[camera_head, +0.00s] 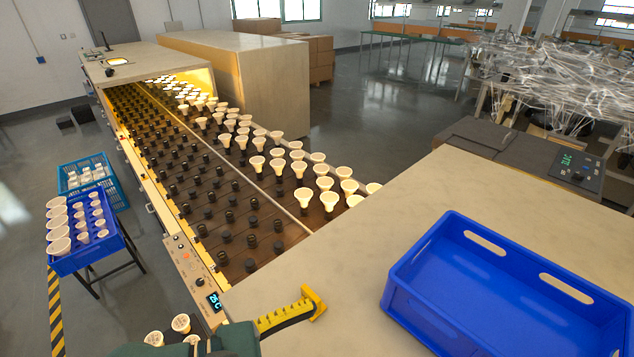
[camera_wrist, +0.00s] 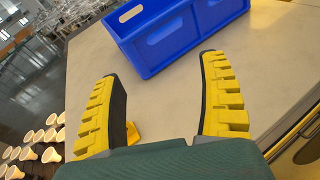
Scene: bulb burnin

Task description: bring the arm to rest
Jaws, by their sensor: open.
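My gripper (camera_wrist: 159,66) is open, with its two yellow, dark-padded fingers spread wide and nothing between the tips. In the head view one yellow finger and part of the green gripper body show at the bottom, over the near edge of the beige worktop (camera_head: 420,215). The other finger is hidden there. An empty blue crate (camera_head: 400,297) stands on the worktop to the right of the gripper. In the wrist view the crate (camera_wrist: 150,58) lies beyond the fingertips, apart from them. A small yellow piece (camera_wrist: 132,133) shows beside the left finger, partly hidden.
A long burn-in rack (camera_head: 250,190) with rows of sockets and several white bulbs (camera_head: 303,197) runs left of the worktop. Its control panel (camera_head: 195,270) is near my gripper. A blue crate of bulbs (camera_head: 95,255) stands at left. The worktop behind the empty crate is clear.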

